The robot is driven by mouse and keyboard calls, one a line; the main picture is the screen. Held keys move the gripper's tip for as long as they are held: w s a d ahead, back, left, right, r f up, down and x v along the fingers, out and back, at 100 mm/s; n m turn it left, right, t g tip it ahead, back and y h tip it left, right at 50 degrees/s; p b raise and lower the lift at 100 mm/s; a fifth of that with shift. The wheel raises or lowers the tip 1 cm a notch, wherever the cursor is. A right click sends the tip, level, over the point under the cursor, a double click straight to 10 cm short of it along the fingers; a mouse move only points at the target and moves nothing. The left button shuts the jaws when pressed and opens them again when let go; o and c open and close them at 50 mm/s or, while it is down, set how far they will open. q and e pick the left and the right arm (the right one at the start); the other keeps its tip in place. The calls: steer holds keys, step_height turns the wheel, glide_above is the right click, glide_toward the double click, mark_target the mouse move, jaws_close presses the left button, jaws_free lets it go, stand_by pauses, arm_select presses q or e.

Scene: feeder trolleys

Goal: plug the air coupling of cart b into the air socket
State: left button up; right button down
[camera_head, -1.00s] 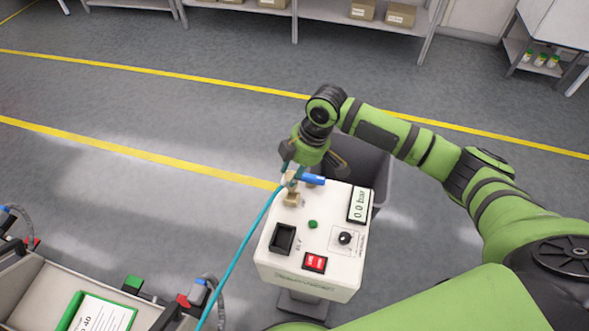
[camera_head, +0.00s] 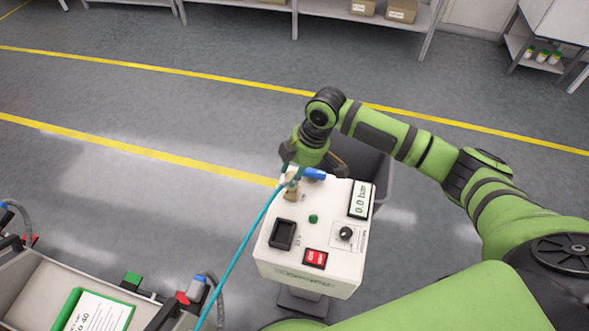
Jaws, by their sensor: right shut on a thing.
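My right gripper (camera_head: 295,172) is shut on the air coupling at the end of the teal hose (camera_head: 248,240). It points down over the far left corner of the white control box (camera_head: 330,225). The coupling is mostly hidden by the fingers. The brass air socket (camera_head: 291,193) stands on the box top just below the fingers. The coupling end and the socket overlap in this view; I cannot tell whether they touch. A blue part (camera_head: 314,174) shows just right of the fingers. The display (camera_head: 360,199) reads 0.0 bar. My left gripper is not in view.
The box top also has a red switch (camera_head: 315,259), a black knob (camera_head: 345,233) and a green button (camera_head: 313,219). A grey bin (camera_head: 381,180) stands behind the box. A trolley (camera_head: 150,312) is at lower left. The floor behind is clear up to the shelves.

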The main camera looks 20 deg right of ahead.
steer(key=shift+f+b, duration=0.6)
steer(key=shift+f, duration=0.55)
stand_by(0.4)
steer(key=c, duration=0.8)
jaws_free()
steer(key=v, duration=1.2)
steer(key=shift+r, duration=0.1)
